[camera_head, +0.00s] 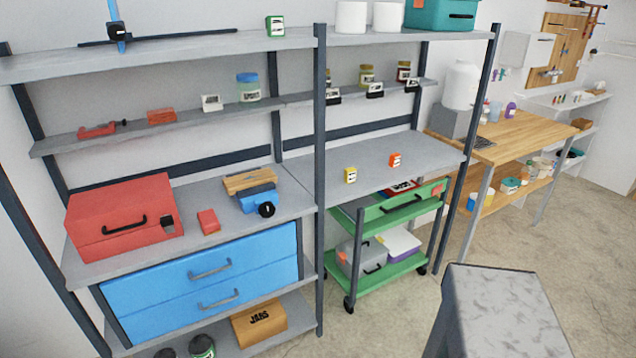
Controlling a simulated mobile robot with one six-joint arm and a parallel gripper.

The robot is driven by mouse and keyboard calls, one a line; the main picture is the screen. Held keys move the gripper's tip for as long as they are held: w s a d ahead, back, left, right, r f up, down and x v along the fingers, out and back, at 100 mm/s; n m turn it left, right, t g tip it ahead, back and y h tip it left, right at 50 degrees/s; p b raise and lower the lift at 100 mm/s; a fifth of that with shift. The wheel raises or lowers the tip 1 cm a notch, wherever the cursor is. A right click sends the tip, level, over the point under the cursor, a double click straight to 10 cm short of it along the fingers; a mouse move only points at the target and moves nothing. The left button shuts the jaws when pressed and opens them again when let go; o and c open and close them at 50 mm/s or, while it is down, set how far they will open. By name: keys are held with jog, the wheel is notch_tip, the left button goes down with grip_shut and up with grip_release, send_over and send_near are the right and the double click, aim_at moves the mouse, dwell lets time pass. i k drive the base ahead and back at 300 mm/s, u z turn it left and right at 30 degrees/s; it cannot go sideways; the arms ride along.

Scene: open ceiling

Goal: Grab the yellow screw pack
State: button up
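The yellow screw pack (351,175) is a small upright box with a pale label. It stands on the grey worktop (375,154) of the right-hand shelving bay, near its front edge and just right of the dark middle post. A similar orange pack (395,160) stands to its right, apart from it. A similar green pack (275,26) stands on the top shelf at upper left. My gripper is not in view.
A green cart (390,210) stands under the worktop. A dark post (320,150) rises left of the yellow pack. A grey-topped surface (505,310) stands at the lower right. A red toolbox (123,217) sits on the left bay. Floor is open at right.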

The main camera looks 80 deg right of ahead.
aim_at(350, 174)
jog(key=z, duration=0.3)
jog(key=k, duration=0.15)
jog(key=u, duration=1.7)
jog(key=k, duration=0.55)
jog(key=z, duration=4)
jog(key=i, duration=0.1)
jog(key=u, duration=2.45)
